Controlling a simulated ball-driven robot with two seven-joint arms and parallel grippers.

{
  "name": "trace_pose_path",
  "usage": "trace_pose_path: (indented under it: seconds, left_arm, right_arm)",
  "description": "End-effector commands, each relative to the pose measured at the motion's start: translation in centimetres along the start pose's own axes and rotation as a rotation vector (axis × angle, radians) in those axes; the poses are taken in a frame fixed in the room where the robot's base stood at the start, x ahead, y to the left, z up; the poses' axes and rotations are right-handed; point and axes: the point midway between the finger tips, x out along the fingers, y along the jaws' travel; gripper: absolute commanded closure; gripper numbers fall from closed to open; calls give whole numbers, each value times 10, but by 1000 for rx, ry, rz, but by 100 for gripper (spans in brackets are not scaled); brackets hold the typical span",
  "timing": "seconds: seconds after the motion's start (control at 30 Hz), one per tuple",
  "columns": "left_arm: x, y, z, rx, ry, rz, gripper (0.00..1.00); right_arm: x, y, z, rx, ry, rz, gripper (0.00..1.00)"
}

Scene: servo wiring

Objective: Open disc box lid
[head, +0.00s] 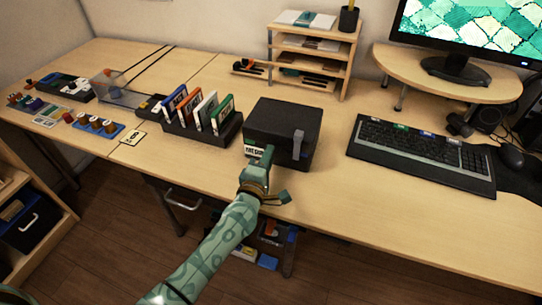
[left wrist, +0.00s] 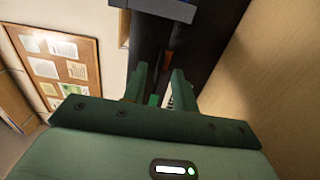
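The disc box is a black box (head: 284,122) with its lid down, near the table's front edge in the head view. A grey upright tab (head: 298,144) stands on its front right, and a pale label (head: 254,151) shows at its front left. My left gripper (head: 262,160) is just in front of the box's front left, close to the label; I cannot tell whether it touches. In the left wrist view its two green fingers (left wrist: 159,78) are apart, with a dark surface (left wrist: 207,35) beyond them. My right gripper is not in view.
A black rack (head: 190,133) with several upright disc cases stands left of the box. A keyboard (head: 420,155) lies to the right. A wooden shelf unit (head: 310,62) stands behind. The tabletop between box and keyboard is clear.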

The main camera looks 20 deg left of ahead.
Motion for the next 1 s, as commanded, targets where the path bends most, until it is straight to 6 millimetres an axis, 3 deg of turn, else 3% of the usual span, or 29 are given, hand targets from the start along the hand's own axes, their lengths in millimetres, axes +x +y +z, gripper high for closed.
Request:
trace_pose_path:
  seconds: [0.2, 0.47, 0.57, 0.83, 1.0]
  left_arm:
    - [17, -1, 0, 0, 0, -1, 72]
    - [18, 0, 0, 0, 0, 0, 72]
    - [18, 0, 0, 0, 0, -1, 100]
    - [17, 2, 0, 1, 0, -3, 100]
    - [10, 13, 0, 2, 0, -19, 100]
  right_arm:
    - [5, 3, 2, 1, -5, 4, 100]
    - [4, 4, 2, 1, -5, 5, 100]
    - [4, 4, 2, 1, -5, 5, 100]
    - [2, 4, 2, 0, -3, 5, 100]
    - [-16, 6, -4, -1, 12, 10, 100]
